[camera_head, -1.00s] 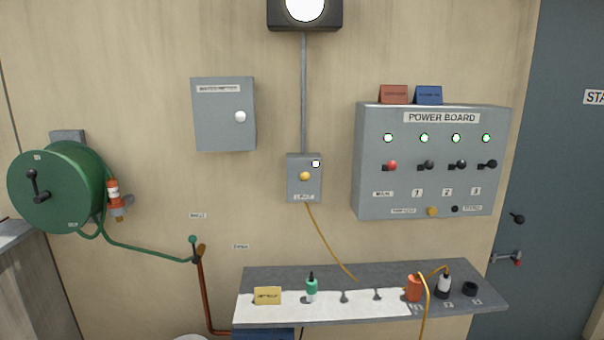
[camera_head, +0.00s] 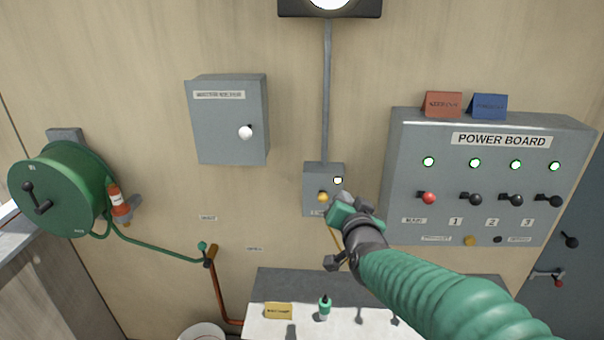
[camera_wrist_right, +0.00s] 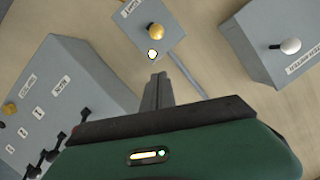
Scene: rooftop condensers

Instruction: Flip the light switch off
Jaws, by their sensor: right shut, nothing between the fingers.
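The light switch (camera_head: 312,177) is a small grey wall box with a yellow knob (camera_head: 322,197), a lit white indicator (camera_head: 338,181) and a partly hidden label. It also shows at the top of the right wrist view (camera_wrist_right: 136,28), with its yellow knob (camera_wrist_right: 155,31). My right gripper (camera_head: 350,212) is in front of the box's lower right corner in the head view. In the wrist view its fingers (camera_wrist_right: 158,90) are together, empty, pointing toward the box, and appear apart from the knob. The lamp (camera_head: 330,4) above is lit. My left gripper is out of view.
The power board (camera_head: 400,145) with several levers and green lights is to the right. A grey cabinet (camera_head: 230,130) with a white knob is to the left. A hose reel (camera_head: 60,190) is far left.

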